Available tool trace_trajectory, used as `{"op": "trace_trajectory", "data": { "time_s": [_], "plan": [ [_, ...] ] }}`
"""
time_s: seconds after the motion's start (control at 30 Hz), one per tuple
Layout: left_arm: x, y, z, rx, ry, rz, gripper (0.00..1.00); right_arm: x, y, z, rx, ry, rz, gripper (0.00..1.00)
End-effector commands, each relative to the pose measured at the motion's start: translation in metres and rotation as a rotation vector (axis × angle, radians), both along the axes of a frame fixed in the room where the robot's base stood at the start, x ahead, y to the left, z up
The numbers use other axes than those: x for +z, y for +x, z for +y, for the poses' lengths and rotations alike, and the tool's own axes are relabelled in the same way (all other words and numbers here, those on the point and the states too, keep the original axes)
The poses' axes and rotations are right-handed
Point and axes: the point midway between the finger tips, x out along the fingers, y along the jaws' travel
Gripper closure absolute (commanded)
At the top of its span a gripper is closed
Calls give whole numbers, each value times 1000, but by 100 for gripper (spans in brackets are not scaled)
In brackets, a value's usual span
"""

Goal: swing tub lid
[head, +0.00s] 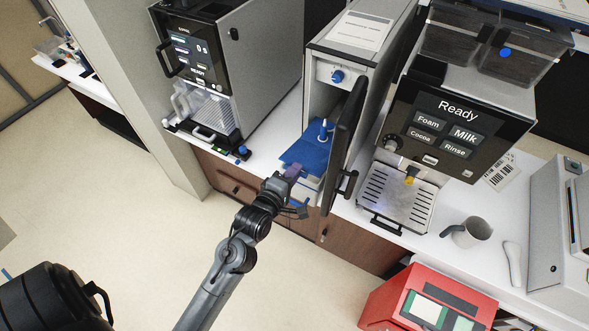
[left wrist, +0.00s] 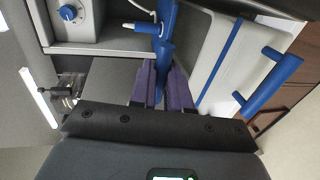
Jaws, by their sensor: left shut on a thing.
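The tub (head: 308,187) is pale and stands low inside the open narrow cabinet, with its blue lid (head: 303,149) showing above it. A blue upright piece with a pale tip (head: 323,130) stands at the lid's back. In the left wrist view, the white tub (left wrist: 205,50) has a blue edge strip and a blue bar handle (left wrist: 270,85). My left gripper (head: 293,172) reaches in at the lid's front. Its purple fingers (left wrist: 163,80) are shut on a blue part of the lid (left wrist: 165,62). The lid's hinge is hidden. My right gripper is out of view.
The cabinet's dark door (head: 344,135) stands open just right of my left gripper. A coffee machine (head: 455,120) stands farther right, with a grey jug (head: 468,232) near it. Another machine (head: 215,80) stands left. The floor in front is clear around my arm.

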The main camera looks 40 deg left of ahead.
Motion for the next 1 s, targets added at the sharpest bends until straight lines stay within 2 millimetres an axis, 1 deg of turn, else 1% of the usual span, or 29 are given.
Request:
{"op": "trace_trajectory", "data": {
  "time_s": [0.03, 0.13, 0.5, 0.6, 0.97, 1.0],
  "plan": [
    [-8, -2, 0, 1, -1, 4, 100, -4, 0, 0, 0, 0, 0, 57],
    [-14, -4, 0, 1, 0, 3, 100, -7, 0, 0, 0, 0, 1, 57],
    [-15, -5, -1, 1, 0, 2, 100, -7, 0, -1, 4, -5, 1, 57],
    [-18, -5, -1, 1, 0, 2, 100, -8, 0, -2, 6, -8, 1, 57],
    [-45, -8, -1, 1, 0, 3, 100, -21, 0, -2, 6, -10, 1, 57],
    [-44, -8, -1, 1, 0, 2, 80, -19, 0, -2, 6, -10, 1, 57]
  ]
}}
